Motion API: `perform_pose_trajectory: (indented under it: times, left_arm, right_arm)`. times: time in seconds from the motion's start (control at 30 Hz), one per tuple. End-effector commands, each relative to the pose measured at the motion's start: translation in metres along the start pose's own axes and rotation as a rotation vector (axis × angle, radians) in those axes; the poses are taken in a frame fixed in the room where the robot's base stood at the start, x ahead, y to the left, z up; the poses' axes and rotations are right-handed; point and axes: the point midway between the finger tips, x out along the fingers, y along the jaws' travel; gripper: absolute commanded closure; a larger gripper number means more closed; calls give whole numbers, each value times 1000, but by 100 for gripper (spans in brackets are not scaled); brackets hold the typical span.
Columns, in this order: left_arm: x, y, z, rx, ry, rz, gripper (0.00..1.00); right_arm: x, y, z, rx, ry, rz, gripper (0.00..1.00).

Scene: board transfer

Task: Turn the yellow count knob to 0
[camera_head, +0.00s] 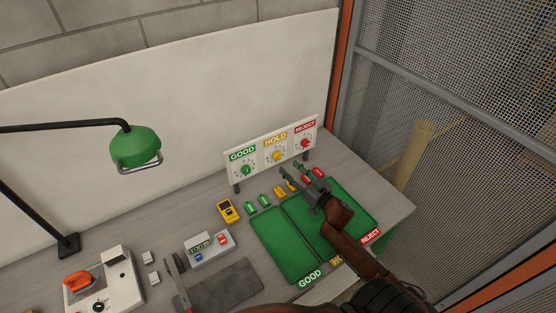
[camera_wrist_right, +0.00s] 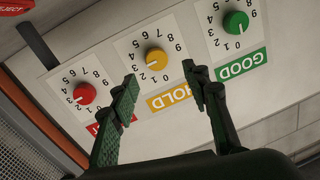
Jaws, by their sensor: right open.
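The yellow count knob (camera_head: 277,156) is on the middle HOLD dial of the white panel. In the right wrist view the yellow knob (camera_wrist_right: 156,57) shows upside down, its pale mark toward the lower left; I cannot surely read its number. My right gripper (camera_head: 291,170) is in front of the panel, below the HOLD dial. In the wrist view my right gripper (camera_wrist_right: 160,78) is open and empty, its fingers apart on either side of the HOLD label, with the knob beyond them, untouched. A grey part at the head view's bottom left seems to be my left gripper (camera_head: 177,284).
The green knob (camera_head: 246,170) and red knob (camera_head: 305,143) flank the yellow one closely. Green trays (camera_head: 285,262) lie below the panel, with several small coloured parts behind them. A yellow meter (camera_head: 228,210), grey box (camera_head: 208,248) and green lamp (camera_head: 135,146) stand to the left.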

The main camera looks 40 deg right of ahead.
Motion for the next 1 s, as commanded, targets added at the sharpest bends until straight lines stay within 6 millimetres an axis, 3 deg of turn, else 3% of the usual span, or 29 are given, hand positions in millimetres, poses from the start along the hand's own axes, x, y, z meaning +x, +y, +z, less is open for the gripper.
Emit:
perform_pose_trajectory:
  times: [0.1, 0.27, 0.5, 0.7, 0.83, 1.0]
  left_arm:
    - [-4, 2, 27, -7, -31, 1, 100]
    - [-6, 2, 46, -10, -57, 1, 100]
    - [-6, 0, 32, -7, -39, -1, 100]
    - [-5, -2, 8, -3, -7, -3, 100]
    - [-5, -2, 9, -3, -10, -3, 100]
    - [-6, -1, 22, -6, -25, -2, 100]
  right_arm:
    - [15, 3, -3, -2, 4, 6, 57]
    - [38, 6, -3, 0, 3, 12, 57]
    - [62, 6, -2, -2, 2, 12, 57]
    - [66, 6, -1, -2, 0, 11, 57]
    - [66, 5, -1, -2, 0, 10, 58]
    - [66, 4, -1, -2, 0, 10, 69]
